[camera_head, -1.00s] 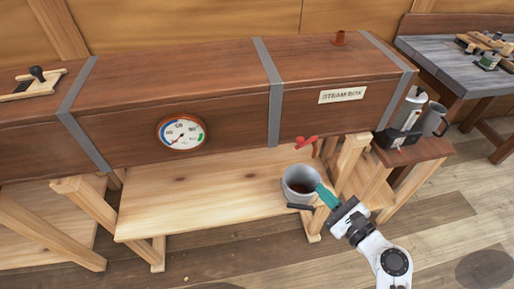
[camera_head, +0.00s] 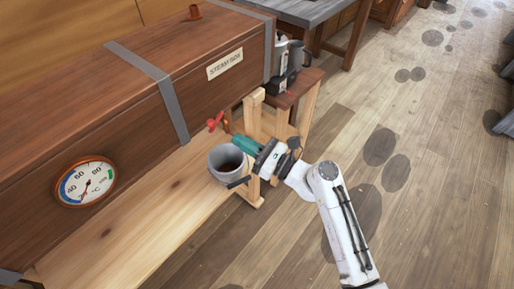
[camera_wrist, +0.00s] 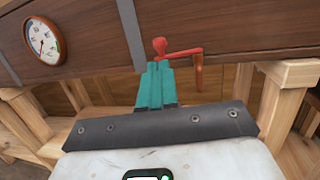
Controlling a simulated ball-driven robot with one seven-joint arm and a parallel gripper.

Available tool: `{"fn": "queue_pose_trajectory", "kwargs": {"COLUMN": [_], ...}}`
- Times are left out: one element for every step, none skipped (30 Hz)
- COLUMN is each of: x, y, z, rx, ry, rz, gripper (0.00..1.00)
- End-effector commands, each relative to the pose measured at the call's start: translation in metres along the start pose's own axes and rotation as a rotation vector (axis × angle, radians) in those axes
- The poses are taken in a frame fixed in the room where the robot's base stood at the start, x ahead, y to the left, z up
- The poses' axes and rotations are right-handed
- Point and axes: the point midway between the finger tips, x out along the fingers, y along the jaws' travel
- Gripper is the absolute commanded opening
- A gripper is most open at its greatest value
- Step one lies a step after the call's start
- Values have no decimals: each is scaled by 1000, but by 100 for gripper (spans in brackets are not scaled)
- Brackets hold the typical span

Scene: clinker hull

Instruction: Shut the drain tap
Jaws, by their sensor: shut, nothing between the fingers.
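The drain tap (camera_head: 215,121) is low on the front of the steam box (camera_head: 190,60), with a red lever and an orange-brown spout. In the wrist view the tap's red lever (camera_wrist: 182,53) lies roughly level, with a rounded knob at its left end, and the spout points down at its right. My gripper (camera_head: 236,142) is shut and empty, its teal fingers just below and right of the tap in the head view. In the wrist view my gripper (camera_wrist: 158,66) has its tips just under the knob; I cannot tell whether they touch.
A grey pot (camera_head: 214,163) with dark liquid stands below the tap, beside my fingers. Wooden trestle legs (camera_head: 253,112) are close right of the tap. A small side table (camera_head: 304,82) holds a flask and a mug. The floor at right is mostly clear.

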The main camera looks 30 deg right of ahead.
Motion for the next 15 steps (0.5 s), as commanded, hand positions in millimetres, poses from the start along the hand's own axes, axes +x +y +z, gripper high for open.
{"fn": "queue_pose_trajectory", "kwargs": {"x": [11,17,24,28,33,38,42,45,49,51,54,56,57,58,58], "y": [0,0,0,0,0,0,0,0,0,0,0,0,0,0,0], "z": [2,2,2,2,2,2,2,1,1,1,1,0,0,0,0], "rx": [0,0,0,0,0,-1,-1,-1,0,0,-1,-1,-1,-1,-1], "ry": [-1,-1,-1,-1,-1,-1,-1,0,0,0,0,0,0,0,1], "rz": [3,3,3,3,2,2,2,2,2,1,1,0,0,0,0], "gripper": [0,0,0,0,0,0,0,0,0,0,0,0,0,0,0]}}
